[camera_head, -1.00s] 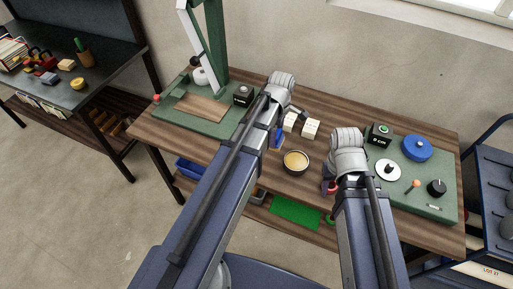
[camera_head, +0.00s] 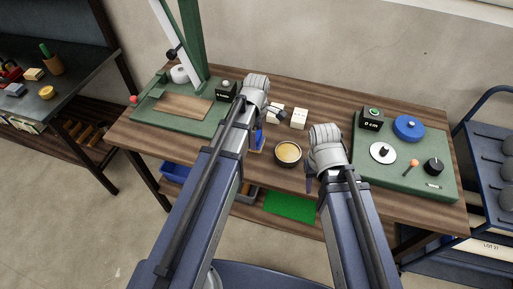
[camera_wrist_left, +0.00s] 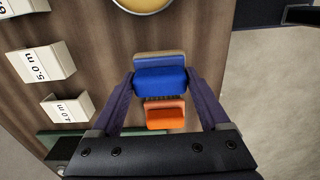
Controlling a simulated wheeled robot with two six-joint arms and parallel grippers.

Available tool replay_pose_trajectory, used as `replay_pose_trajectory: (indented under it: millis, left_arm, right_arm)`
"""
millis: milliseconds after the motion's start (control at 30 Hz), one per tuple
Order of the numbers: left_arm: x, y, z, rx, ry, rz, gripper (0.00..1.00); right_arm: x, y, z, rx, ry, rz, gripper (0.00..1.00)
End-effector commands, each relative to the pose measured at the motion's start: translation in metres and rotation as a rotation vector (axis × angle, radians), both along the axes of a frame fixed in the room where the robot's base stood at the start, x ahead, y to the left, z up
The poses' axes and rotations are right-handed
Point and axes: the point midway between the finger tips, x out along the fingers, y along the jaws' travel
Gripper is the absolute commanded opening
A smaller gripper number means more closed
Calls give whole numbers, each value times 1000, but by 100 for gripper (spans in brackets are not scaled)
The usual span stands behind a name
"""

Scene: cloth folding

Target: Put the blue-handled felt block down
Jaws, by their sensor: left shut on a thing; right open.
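The blue-handled felt block (camera_wrist_left: 160,80) sits between the fingers of my left gripper (camera_wrist_left: 158,88) in the left wrist view, with a tan and grey edge showing beyond the blue. My left gripper (camera_head: 262,130) is shut on it over the table; in the head view only a bit of blue (camera_head: 259,138) shows. An orange block (camera_wrist_left: 165,114) lies just below the blue one in the wrist picture. I cannot tell whether the felt block touches the table. My right gripper (camera_head: 311,180) is open near the table's front edge, its fingers partly hidden by its wrist.
A bowl with yellow contents (camera_head: 288,154) stands between my grippers. White labelled boxes (camera_head: 299,119) stand behind it. A green board with a blue disc (camera_head: 408,127) and knobs lies at right. A green press stand (camera_head: 190,45) stands at left. The wooden table is bare behind the boxes.

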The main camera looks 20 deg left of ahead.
Motion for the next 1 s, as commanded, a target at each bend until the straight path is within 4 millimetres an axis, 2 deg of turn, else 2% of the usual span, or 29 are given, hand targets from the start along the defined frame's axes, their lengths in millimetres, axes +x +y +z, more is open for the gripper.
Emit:
replay_pose_trajectory:
  millis: [167,500,767,933,967,1000]
  left_arm:
    - [0,0,-3,0,0,0,35]
    - [0,0,-39,0,0,0,35]
    - [0,0,-36,0,0,0,35]
    - [0,0,-41,0,0,0,35]
    - [0,0,-40,0,0,0,82]
    - [0,0,-40,0,0,0,86]
  right_arm:
    - [0,0,-3,0,0,0,45]
    - [0,0,-39,0,0,0,45]
    - [0,0,-36,0,0,0,45]
    - [0,0,-41,0,0,0,45]
    - [0,0,-40,0,0,0,45]
    - [0,0,-40,0,0,0,45]
